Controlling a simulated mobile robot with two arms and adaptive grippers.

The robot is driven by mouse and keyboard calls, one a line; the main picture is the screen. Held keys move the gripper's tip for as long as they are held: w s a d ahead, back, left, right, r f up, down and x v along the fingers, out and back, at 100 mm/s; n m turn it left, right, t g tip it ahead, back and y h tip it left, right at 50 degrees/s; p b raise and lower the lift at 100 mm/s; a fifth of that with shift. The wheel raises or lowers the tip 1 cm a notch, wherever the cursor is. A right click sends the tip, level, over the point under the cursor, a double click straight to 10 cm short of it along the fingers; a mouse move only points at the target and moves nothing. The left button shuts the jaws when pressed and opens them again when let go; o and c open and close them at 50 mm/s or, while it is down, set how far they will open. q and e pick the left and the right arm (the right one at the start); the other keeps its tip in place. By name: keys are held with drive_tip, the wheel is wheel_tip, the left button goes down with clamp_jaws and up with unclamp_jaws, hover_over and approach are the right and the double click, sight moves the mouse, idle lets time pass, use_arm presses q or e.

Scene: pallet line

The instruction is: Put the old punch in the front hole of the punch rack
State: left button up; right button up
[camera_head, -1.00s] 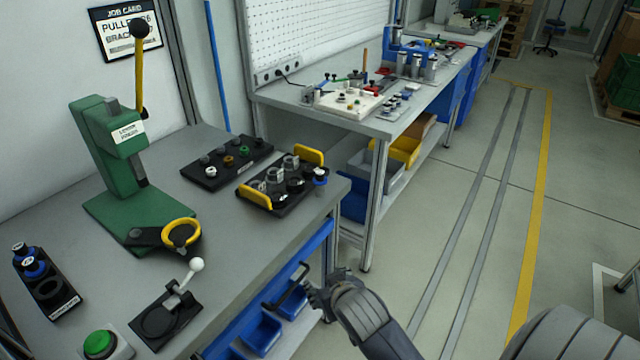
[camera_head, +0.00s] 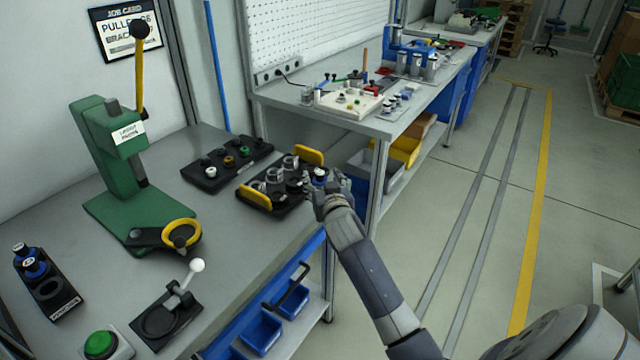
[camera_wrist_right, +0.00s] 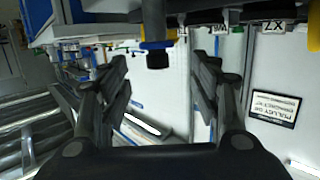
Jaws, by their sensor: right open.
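The black punch rack (camera_head: 50,298) stands at the lower left of the bench. Blue and black punches (camera_head: 32,263) stand in its rear part, and its front hole (camera_head: 48,288) is empty. A blue-collared punch (camera_head: 319,175) with a pale top is at the right end of the black tray with yellow handles. My right gripper (camera_head: 326,190) is open beside it, partly in front of it. In the right wrist view the blue and black punch (camera_wrist_right: 157,52) appears between the open fingers, untouched. I cannot tell which punch is the old one. My left gripper is out of view.
The green press (camera_head: 115,165) with a yellow-ringed base stands between rack and tray. A lever fixture (camera_head: 165,318) and a green button (camera_head: 100,345) are near the rack. The yellow-handled tray (camera_head: 262,205) and another black tray (camera_head: 215,175) stand at the right.

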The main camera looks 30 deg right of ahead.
sight(320, 173)
drive_tip(key=shift+p+x, duration=0.3)
drive_tip(key=shift+x, duration=2.2)
drive_tip(key=shift+d, duration=0.1)
drive_tip(key=shift+c, duration=0.4)
drive_tip(key=c, duration=1.2)
clamp_jaws()
drive_tip(key=shift+r, duration=0.1)
